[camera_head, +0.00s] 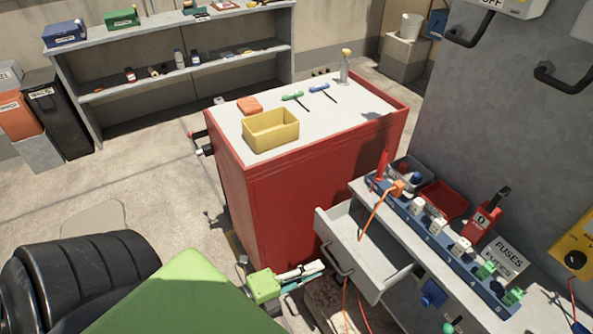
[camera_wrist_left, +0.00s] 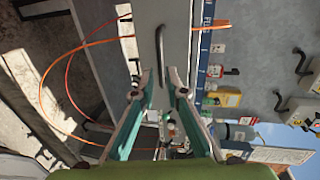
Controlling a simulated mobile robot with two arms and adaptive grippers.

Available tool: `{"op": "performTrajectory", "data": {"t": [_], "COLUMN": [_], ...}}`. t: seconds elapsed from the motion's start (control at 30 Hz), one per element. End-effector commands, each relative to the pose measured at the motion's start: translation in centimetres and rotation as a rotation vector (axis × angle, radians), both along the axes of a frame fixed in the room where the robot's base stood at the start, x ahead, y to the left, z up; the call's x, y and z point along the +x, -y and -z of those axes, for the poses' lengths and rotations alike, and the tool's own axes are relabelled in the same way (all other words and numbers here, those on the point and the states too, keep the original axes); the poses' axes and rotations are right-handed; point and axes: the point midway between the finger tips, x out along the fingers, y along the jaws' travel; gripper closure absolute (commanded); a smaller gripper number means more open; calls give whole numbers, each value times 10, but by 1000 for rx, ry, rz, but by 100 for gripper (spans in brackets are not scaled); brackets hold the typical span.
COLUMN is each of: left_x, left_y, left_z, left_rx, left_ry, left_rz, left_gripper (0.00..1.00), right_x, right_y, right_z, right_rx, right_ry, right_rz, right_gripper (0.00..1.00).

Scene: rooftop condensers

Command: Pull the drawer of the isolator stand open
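The isolator stand has a light grey drawer (camera_head: 362,285) that stands partly out, with its inside visible in the head view. A dark bar handle (camera_head: 336,260) is on its front; the handle also shows in the wrist view (camera_wrist_left: 159,48). My left gripper (camera_head: 318,268) is just in front of the handle. In the wrist view the fingers (camera_wrist_left: 161,75) are apart, with the handle's near end lined up between the tips. I cannot tell whether either finger touches it. My right gripper is not in view.
A red cabinet (camera_head: 300,215) stands close beside the drawer, with a yellow bin (camera_head: 271,130) on top. An orange cable (camera_head: 373,217) hangs over the drawer from the blue socket strip (camera_head: 445,250). Grey shelves (camera_head: 180,45) stand behind.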

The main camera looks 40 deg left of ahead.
Motion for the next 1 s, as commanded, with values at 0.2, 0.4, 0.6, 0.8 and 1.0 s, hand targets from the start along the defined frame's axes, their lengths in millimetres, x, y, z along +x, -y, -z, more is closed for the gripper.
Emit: {"op": "performTrajectory", "data": {"t": [0.2,0.4,0.6,0.8,1.0], "left_x": [-37,-49,-50,-50,-50], "left_y": [-13,-18,-18,-18,-19], "left_z": [-8,-11,-12,-12,-9], "left_rx": [-1,-1,-1,0,-4], "left_ry": [-2,1,2,1,-6], "left_rz": [-1,-1,0,0,-5], "left_gripper": [87,87,87,87,87], "right_x": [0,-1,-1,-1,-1], "right_y": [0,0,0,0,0], "right_z": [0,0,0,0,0], "right_rx": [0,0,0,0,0], "right_ry": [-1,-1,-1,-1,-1], "right_rz": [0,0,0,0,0], "right_gripper": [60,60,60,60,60]}}
